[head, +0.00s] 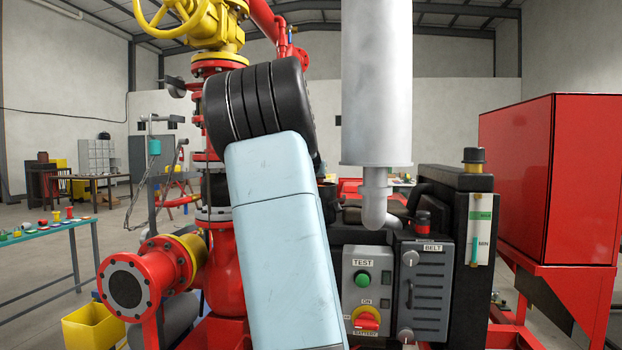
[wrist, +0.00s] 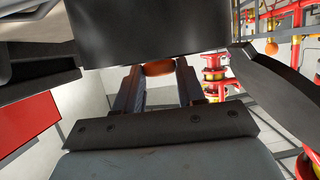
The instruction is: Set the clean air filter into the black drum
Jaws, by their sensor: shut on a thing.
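The black drum (head: 262,98) lies on its side with ribbed bands, high in the middle of the head view. My pale blue arm rises in front of its lower part. In the wrist view, my gripper (wrist: 158,76) has its two fingers on either side of a rounded orange-brown piece (wrist: 158,68), and is shut on it. This looks like part of the air filter; the rest of it is hidden. A large dark surface (wrist: 160,30), apparently the drum, spans the view just beyond the fingertips. My gripper is hidden in the head view.
A grey vertical cylinder (head: 376,85) stands close to the drum's right. Red pipework with a yellow valve (head: 205,25) stands behind and left. A control box (head: 367,290) and a belt guard (head: 422,290) are low right. A red cabinet (head: 555,180) is far right.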

